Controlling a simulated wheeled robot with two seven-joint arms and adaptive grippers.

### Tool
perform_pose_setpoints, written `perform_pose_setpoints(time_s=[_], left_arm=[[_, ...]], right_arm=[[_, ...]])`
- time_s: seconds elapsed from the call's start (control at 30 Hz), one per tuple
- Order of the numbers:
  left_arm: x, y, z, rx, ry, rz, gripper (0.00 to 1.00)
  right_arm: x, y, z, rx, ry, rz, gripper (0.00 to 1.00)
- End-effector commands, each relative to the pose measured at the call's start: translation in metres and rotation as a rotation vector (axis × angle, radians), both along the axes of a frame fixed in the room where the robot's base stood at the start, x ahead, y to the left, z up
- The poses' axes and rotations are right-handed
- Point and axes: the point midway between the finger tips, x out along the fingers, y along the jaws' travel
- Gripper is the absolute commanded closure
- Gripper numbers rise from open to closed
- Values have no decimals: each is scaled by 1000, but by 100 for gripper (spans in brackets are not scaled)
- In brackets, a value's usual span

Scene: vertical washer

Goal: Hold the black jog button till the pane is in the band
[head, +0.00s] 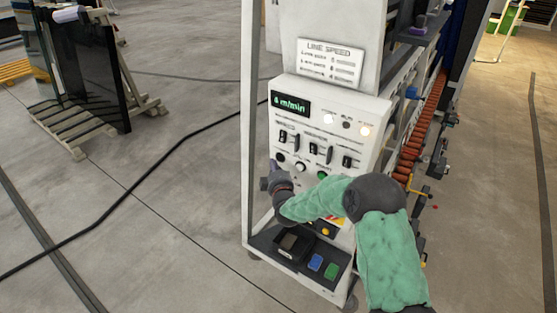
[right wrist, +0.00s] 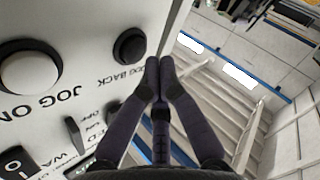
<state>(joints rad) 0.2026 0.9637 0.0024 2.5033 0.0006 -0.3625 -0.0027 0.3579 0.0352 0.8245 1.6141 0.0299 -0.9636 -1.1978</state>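The black jog button (head: 281,157) is at the lower left of the white control panel (head: 325,108). In the right wrist view the black button (right wrist: 130,46) has a label that reads as JOG BACK. The white button (right wrist: 28,70), labelled JOG ON, is beside it. My right gripper (head: 266,180) is in front of the panel's lower left edge. Its fingers (right wrist: 159,65) are together with nothing between them, the tips beside the black button in the picture; I cannot tell any contact. My left gripper is out of view. I cannot make out a pane in the washer.
The green display (head: 291,103) seems to read 4 m/min. Lamps, several switches and a green button (head: 322,173) share the panel. A LINE SPEED sign (head: 330,63) is above. Orange rollers (head: 420,125) run behind at right. Dark panes (head: 92,75) stand on a rack at left.

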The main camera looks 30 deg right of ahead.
Motion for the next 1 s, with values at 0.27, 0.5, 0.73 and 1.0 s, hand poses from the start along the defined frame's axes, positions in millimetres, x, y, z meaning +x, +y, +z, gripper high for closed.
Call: perform_pose_setpoints(time_s=[0.27,0.5,0.73,1.0], left_arm=[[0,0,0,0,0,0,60],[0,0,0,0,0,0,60],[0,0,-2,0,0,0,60],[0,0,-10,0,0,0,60]], right_arm=[[0,0,0,0,0,0,100],[0,0,0,0,0,0,100],[0,-1,0,0,-1,-1,100],[3,-8,-1,1,0,0,100]])
